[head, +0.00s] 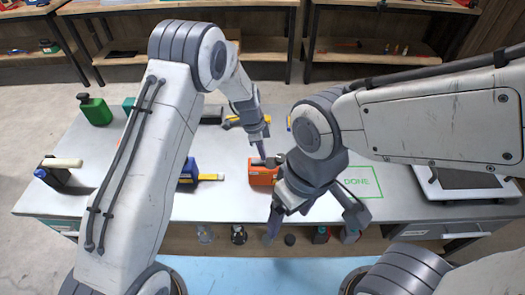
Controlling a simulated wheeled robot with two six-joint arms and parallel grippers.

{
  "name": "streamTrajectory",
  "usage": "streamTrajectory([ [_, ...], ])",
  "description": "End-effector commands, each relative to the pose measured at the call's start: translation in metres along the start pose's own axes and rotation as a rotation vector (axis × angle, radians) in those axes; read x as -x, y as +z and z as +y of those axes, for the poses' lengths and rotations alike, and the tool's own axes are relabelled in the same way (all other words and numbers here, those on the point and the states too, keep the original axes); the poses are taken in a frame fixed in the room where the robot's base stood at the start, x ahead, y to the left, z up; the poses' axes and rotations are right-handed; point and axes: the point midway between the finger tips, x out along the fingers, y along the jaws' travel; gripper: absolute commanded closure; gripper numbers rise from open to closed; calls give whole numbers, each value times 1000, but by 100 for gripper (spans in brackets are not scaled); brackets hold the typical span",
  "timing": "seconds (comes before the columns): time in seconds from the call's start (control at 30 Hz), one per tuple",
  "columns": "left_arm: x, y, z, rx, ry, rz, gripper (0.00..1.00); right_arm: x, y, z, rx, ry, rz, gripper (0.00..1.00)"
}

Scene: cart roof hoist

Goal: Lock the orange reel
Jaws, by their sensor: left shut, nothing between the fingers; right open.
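The orange reel (258,177) sits on the grey table, near the middle of its front part. My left gripper (262,156) is shut and points down at the top of the reel. Its tips overlap the reel's top edge in the picture, and I cannot tell whether they touch. My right gripper (313,232) is open and empty, in front of and to the right of the reel. Its wrist hides the reel's right side. The reel's lock cannot be made out.
A blue reel (186,172) with a yellow strip lies left of the orange one, partly behind my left arm. A green-outlined DONE area (361,182) lies right. A green bottle (96,111) and a dark tool (57,177) stand at left. A dark-topped device (466,180) stands at right.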

Motion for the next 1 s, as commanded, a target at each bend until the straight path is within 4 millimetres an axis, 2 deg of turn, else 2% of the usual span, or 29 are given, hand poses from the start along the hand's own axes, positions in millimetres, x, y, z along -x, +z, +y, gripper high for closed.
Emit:
streamTrajectory([
  [0.17,-8,0,0,0,1,-1,100,3,0,0,0,0,0,19],
  [0.5,-9,0,0,0,0,0,100,2,0,0,0,0,0,19],
  [0.73,-23,-2,0,-1,-1,0,100,-21,1,2,0,0,0,19],
  [0.8,-16,-2,0,0,0,0,100,-14,1,1,0,0,-1,19],
  [1.0,-17,-1,0,0,1,-1,100,-14,1,1,0,0,0,19],
])
